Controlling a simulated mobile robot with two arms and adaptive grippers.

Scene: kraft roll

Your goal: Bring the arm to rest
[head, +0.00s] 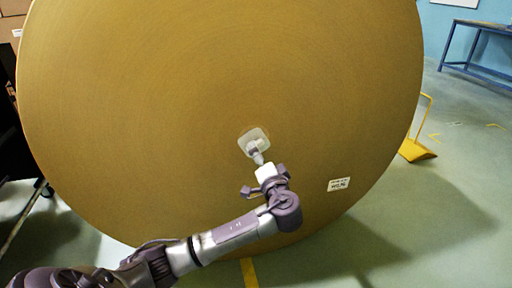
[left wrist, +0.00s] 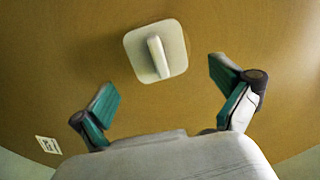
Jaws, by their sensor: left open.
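The big brown kraft roll (head: 150,110) stands with its flat round face toward me. At its middle is a white square plate with a raised handle (head: 252,140); the plate also shows in the left wrist view (left wrist: 138,50). My left arm reaches in from the lower left, and my left gripper (head: 261,162) is in front of the face just below the plate. In the left wrist view the left gripper (left wrist: 168,98) is open, its teal-padded fingers wide apart with nothing between them. The handle lies ahead of the fingertips, apart from them. My right gripper is out of view.
A white label (head: 339,184) is on the roll's lower right face. A yellow stand (head: 416,151) is on the floor right of the roll. A blue table (head: 478,70) stands at the back right. Open green floor lies at the right.

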